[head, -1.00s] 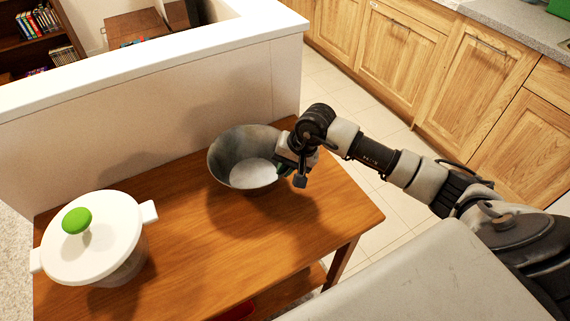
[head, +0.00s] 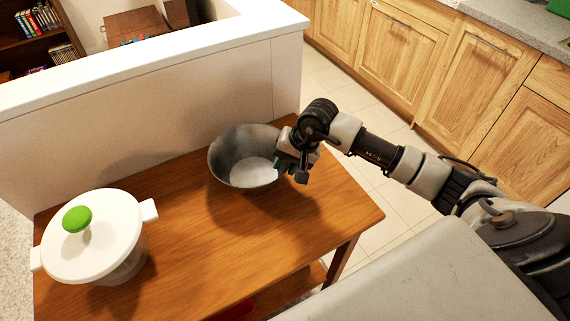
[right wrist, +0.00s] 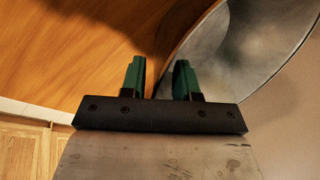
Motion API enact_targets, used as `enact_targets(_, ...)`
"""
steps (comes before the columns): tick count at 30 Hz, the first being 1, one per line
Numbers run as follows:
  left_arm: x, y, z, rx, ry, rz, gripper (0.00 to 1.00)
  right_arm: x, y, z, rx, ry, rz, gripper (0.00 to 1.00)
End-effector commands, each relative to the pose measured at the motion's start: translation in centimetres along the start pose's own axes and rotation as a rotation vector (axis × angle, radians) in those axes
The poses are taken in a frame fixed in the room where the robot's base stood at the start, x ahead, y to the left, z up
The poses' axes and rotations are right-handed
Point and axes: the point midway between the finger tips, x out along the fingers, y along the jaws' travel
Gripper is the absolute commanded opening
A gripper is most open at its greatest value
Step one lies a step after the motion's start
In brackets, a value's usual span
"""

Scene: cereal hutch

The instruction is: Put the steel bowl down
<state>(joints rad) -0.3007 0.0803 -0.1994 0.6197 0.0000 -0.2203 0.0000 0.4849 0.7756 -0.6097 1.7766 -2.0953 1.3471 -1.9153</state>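The steel bowl (head: 230,158) is near the back of the wooden table, by the low wall. It appears to rest on the tabletop, though its underside is hidden. My right gripper (head: 281,161) is at the bowl's right rim. In the right wrist view its green fingertips (right wrist: 160,78) stand apart, with a gap between them. One finger is inside the bowl (right wrist: 245,55) and the other is outside, over the table, so they straddle the wall without visibly squeezing it. My left gripper is not in view.
The wooden table (head: 200,235) carries a white pot (head: 92,240) with a green lid knob at the left. A low white wall (head: 150,120) runs behind the table. Wooden cabinets (head: 405,55) stand beyond the tiled floor at right. The table's front middle is clear.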

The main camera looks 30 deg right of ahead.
Motion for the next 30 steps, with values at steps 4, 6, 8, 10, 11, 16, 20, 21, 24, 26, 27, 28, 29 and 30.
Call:
enact_targets(4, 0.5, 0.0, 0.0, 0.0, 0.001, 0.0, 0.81, -3.1, 0.1, -0.2, -0.003, 0.008, 0.0, 0.31)
enact_targets(6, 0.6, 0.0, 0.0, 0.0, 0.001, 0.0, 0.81, -4.7, 0.1, -0.1, -0.004, 0.007, 0.001, 0.31)
enact_targets(8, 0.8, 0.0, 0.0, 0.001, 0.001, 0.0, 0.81, -6.0, 0.1, -0.1, -0.003, 0.007, 0.001, 0.31)
enact_targets(10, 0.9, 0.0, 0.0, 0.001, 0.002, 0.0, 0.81, -7.5, 0.1, -0.1, -0.002, 0.006, 0.001, 0.31)
enact_targets(11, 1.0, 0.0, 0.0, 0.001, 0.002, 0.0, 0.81, -8.0, 0.1, -0.1, -0.002, 0.006, 0.0, 0.31)
enact_targets(16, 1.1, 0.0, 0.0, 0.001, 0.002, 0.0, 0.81, -10.3, 0.1, -0.1, -0.001, 0.003, 0.001, 0.31)
enact_targets(20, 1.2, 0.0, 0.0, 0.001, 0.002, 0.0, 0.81, -11.0, 0.0, 0.0, -0.001, 0.002, 0.001, 0.31)
enact_targets(21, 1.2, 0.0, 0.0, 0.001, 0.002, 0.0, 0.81, -11.1, 0.0, 0.0, -0.001, 0.001, 0.001, 0.31)
enact_targets(24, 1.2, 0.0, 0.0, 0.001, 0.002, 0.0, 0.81, -11.1, 0.0, 0.0, 0.0, 0.0, 0.001, 0.31)
enact_targets(26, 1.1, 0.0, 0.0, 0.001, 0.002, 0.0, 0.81, -11.1, 0.0, 0.0, 0.0, 0.0, 0.001, 0.31)
enact_targets(27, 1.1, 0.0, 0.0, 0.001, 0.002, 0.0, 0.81, -11.1, 0.0, 0.0, -0.001, 0.001, 0.001, 0.31)
enact_targets(28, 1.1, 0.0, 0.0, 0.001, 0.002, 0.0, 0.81, -11.1, 0.0, 0.0, -0.001, 0.001, 0.001, 0.31)
enact_targets(29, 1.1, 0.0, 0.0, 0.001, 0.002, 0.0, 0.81, -11.1, 0.0, 0.0, 0.0, 0.0, 0.0, 0.31)
enact_targets(30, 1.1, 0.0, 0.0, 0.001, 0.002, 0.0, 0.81, -11.0, -0.1, 0.2, 0.003, -0.005, -0.006, 0.31)
